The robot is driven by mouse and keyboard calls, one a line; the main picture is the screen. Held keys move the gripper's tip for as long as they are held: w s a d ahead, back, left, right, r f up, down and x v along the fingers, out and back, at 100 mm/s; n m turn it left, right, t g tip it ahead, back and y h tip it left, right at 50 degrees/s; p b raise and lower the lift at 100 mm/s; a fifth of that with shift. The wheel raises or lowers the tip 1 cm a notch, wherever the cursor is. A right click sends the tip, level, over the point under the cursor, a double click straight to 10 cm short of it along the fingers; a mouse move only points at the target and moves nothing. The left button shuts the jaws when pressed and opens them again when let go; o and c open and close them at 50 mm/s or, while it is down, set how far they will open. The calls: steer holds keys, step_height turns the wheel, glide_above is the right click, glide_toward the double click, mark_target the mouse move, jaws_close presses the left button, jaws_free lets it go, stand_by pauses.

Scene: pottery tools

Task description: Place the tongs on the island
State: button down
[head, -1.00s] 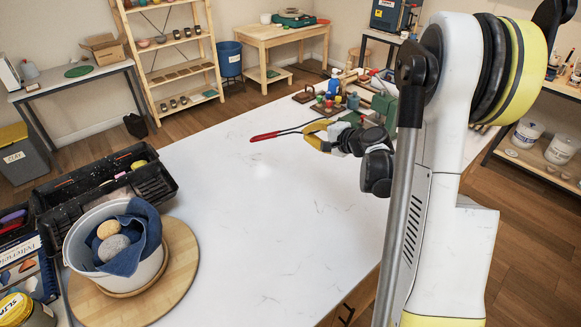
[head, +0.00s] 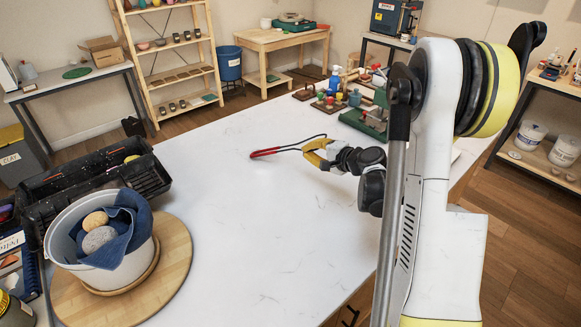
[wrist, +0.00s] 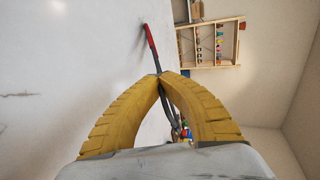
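The tongs (head: 268,153) have red-tipped ends and thin dark metal arms. My gripper (head: 318,153) is shut on them, and in the head view they stick out to its left, just over the white top of the island (head: 230,220). In the wrist view the yellow fingers (wrist: 159,76) meet around the dark arms, and the red end of the tongs (wrist: 151,40) points up and away. I cannot tell for certain whether the red tip touches the island surface.
On the island's left stand a black tool tray (head: 95,190) and a white bucket (head: 75,245) with a blue cloth and stones, on a round wooden board (head: 180,255). The island's middle is clear.

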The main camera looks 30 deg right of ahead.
steer(key=c, duration=1.8)
jaws_free()
steer(key=v, duration=0.8)
steer(key=shift+p, duration=0.35)
steer(key=s+r+p, duration=0.1)
steer(key=r, duration=0.1)
steer(key=s+r+p, duration=0.1)
steer(key=r+p, duration=0.1)
steer(key=s+r+p, duration=0.1)
steer(key=r, duration=0.2)
steer(key=shift+d+p, duration=0.35)
